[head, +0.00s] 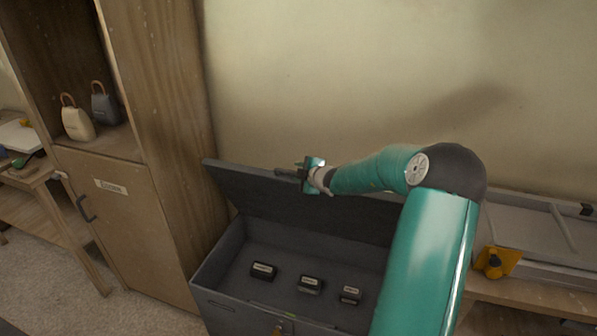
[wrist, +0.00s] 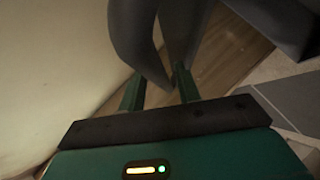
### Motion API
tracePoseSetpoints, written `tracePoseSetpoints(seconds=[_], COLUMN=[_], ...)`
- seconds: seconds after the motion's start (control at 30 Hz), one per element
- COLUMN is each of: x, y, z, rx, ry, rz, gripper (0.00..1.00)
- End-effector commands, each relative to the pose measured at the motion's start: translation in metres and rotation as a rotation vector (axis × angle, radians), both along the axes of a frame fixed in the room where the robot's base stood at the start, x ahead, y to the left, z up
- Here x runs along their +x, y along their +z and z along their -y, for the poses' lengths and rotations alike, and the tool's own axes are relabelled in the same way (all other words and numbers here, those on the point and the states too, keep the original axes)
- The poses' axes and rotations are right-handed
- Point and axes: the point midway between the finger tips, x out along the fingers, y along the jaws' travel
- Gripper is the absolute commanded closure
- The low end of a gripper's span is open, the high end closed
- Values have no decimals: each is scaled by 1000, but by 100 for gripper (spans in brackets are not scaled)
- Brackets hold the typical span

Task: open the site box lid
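The dark grey site box (head: 235,255) stands against the wall. Its lid (head: 250,190) is raised, tilted up along the back of the box, so the inside shows. My gripper (head: 285,172) is at the upper edge of the lid; whether it touches the lid I cannot tell. In the wrist view my gripper's green fingers (wrist: 160,92) stand apart with nothing clearly held between them. Dark grey curved shapes show at the fingers' far ends. My arm hides the right part of the box and lid.
Several small black labelled cases, one here (head: 263,271), lie inside the box.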

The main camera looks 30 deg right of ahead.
Motion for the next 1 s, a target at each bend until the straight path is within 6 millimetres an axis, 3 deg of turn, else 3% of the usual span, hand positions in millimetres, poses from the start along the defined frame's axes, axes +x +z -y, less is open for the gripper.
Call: tracePoseSetpoints(seconds=[0.5, 0.7, 1.0], x=[-97, -116, -119], y=[43, 52, 53], z=[-1, -2, -3], rx=[-7, -6, -5], ry=[-6, -4, -4], rz=[4, 6, 6], gripper=[66, 66, 66])
